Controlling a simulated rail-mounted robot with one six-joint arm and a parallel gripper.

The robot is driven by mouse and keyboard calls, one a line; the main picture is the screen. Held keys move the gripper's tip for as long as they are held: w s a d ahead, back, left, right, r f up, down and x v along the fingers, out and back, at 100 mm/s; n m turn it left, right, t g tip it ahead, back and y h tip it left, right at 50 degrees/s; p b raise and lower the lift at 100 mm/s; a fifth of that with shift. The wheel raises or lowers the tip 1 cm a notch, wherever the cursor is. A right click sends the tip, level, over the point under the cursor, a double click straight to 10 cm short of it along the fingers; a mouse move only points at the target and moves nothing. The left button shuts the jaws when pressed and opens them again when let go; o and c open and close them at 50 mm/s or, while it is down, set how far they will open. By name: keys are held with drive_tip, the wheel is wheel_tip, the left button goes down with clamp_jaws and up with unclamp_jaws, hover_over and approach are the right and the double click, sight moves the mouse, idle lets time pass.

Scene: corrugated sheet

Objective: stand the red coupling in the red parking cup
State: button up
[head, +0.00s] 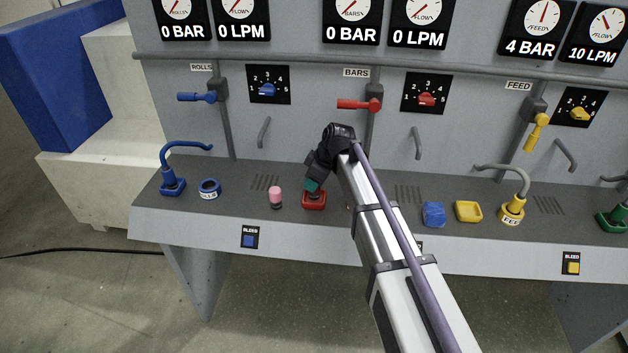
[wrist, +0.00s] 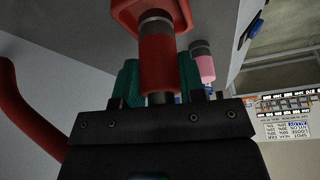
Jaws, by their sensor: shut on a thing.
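The red coupling (wrist: 158,65) has a red body and a grey metal end. It is between the green fingers of my gripper (wrist: 158,85) in the wrist view. The red parking cup (wrist: 128,12) is at the top of that view, right at the coupling's metal end. I cannot tell how far the end is inside the cup. In the head view the red cup (head: 314,204) sits on the dark shelf, with my gripper (head: 312,185) directly over it. The coupling is mostly hidden there by my gripper.
A pink-topped plug (head: 276,198) stands just left of the cup, also close by in the wrist view (wrist: 203,66). A red hose (wrist: 20,115) curves along the left of the wrist view.

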drive_tip(key=shift+f+b, duration=0.6)
drive_tip(key=shift+f, duration=0.1)
drive_tip(key=o, duration=1.1)
drive_tip(key=p+v, duration=1)
drive_tip(key=shift+d+r, duration=0.1)
drive_tip(key=shift+r, duration=0.3)
